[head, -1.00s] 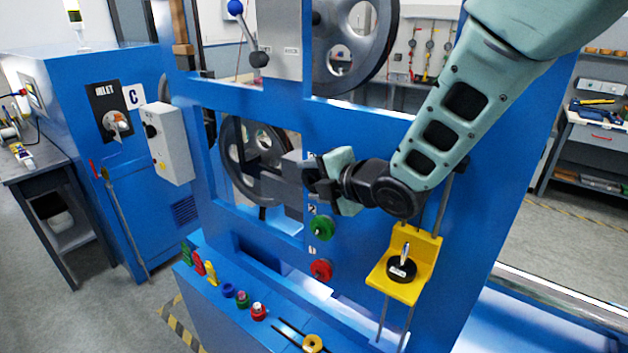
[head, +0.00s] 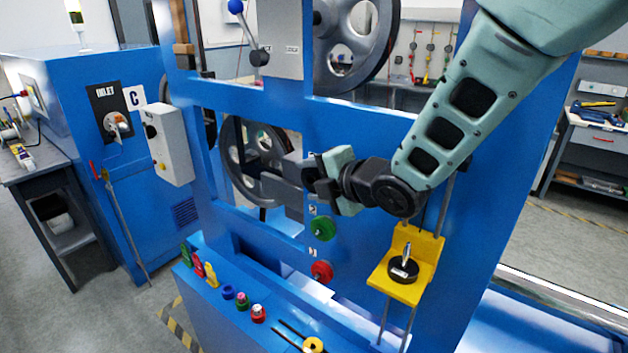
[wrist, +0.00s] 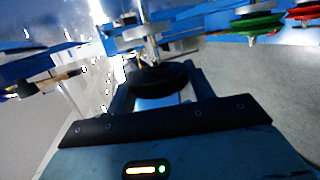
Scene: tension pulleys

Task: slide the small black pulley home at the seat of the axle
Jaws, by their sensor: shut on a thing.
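The small black pulley (wrist: 162,79) shows in the wrist view as a dark disc between the fingers of my gripper (wrist: 160,97). My gripper is shut on it. A bright metal axle (wrist: 149,48) stands just beyond the disc, in line with it; I cannot tell whether the disc is around the axle or only close to it. The seat is hidden. In the head view my gripper (head: 322,183) is at the blue frame's front, above the green pulley (head: 321,229); its own fingers and wrist hide the held pulley there.
A red pulley (head: 321,271) is below the green one. A yellow bracket (head: 418,256) with a black round part and upright silver pin is at lower right. Several small coloured parts stand on the blue ledge (head: 215,297). A large spoked wheel (head: 236,158) is behind the frame opening.

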